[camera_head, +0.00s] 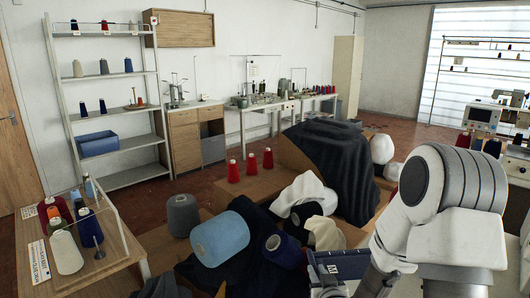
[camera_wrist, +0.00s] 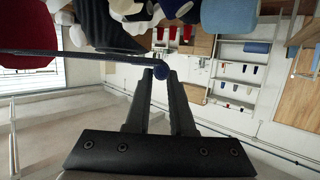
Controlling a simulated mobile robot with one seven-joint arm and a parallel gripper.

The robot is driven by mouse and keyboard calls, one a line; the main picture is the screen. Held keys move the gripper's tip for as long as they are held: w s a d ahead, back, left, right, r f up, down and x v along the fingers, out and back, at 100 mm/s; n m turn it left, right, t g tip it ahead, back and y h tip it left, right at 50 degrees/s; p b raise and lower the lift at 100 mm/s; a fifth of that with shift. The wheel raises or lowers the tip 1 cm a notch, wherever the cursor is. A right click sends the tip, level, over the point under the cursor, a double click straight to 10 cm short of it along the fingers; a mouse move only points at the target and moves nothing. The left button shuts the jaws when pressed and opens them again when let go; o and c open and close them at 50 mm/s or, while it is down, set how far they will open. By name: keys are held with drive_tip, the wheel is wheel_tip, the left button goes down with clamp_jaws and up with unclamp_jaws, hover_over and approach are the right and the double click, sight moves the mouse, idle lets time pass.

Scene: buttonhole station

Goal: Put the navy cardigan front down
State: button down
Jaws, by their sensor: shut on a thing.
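My gripper (camera_wrist: 160,76) shows in the wrist view with its two black fingers close together. They are shut on the navy cardigan front (camera_wrist: 95,54), a thin dark navy piece seen nearly edge-on. It stretches from the fingertips to the left edge of the picture, with a rounded blue end at the tips. The piece is held up, with room visible around it. In the head view my arm comes in from the right; the fingertips and the held piece cannot be made out clearly there.
Large yarn cones crowd the front: light blue (camera_head: 220,238), grey (camera_head: 183,214) and navy (camera_head: 283,250). Dark cloth (camera_head: 335,170) drapes over a box behind them. A wooden table with cones (camera_head: 105,262) is at left. Shelves (camera_head: 105,105) and workbenches line the wall; open floor lies before them.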

drive_tip(key=shift+s+d+f+m+h, duration=0.1)
drive_tip(key=shift+f+m+h, duration=0.15)
drive_tip(key=shift+f, duration=0.4)
drive_tip(key=shift+s+d+f+m+h, duration=0.15)
drive_tip(key=shift+f+h, duration=0.1)
drive_tip(key=shift+f, duration=0.4)
drive_tip(key=shift+w, duration=0.1)
